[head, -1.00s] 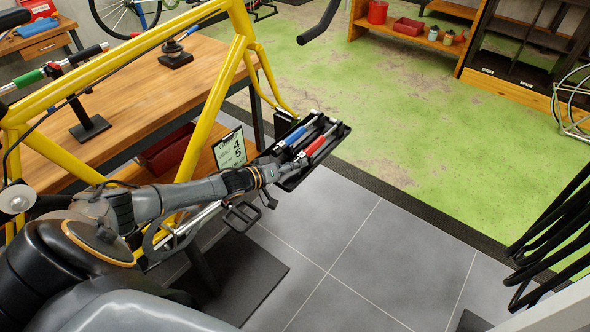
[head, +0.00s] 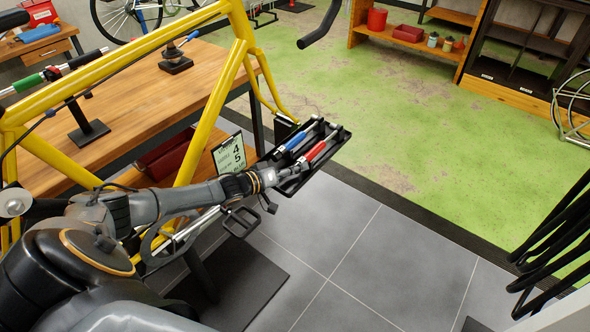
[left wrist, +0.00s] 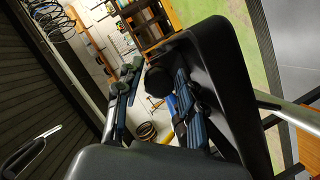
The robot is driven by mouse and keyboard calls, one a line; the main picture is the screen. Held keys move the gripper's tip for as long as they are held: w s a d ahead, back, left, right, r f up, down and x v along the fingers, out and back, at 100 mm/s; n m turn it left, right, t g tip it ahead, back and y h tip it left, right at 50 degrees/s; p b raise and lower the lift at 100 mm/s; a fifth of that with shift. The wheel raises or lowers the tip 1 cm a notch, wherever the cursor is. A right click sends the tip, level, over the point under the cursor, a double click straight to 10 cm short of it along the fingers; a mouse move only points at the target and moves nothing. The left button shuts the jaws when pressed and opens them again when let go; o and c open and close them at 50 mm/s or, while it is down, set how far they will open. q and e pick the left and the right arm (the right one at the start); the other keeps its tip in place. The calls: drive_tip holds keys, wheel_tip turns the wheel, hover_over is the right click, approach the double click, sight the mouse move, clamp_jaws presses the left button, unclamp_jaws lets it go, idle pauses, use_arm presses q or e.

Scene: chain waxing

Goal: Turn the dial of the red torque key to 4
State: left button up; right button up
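The red torque key (head: 317,150) lies in a black tray (head: 345,133) beside the yellow bike frame. A blue torque key (head: 297,141) lies to its left in the same tray. The red key's dial and its number are too small to read. My left gripper (head: 290,171) is at the near edge of the tray, close to the near end of the red key. In the left wrist view its two dark fingers (left wrist: 155,105) stand apart, with the tray wall (left wrist: 235,95) to their right. I cannot tell whether they touch the key. My right gripper is not in view.
The yellow bike frame (head: 205,128) stands between my left arm and the wooden workbench (head: 140,100). A sign (head: 230,156) showing 4 and 5 is left of the tray. Black cables or tubes (head: 560,235) hang at the right.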

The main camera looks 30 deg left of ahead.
use_arm(q)
drive_tip(key=shift+s, duration=0.1)
drive_tip(key=shift+s+a, duration=0.2)
drive_tip(key=shift+s, duration=0.15)
drive_tip(key=v, duration=0.6)
drive_tip(key=shift+s+r, duration=0.15)
drive_tip(key=shift+s, duration=0.1)
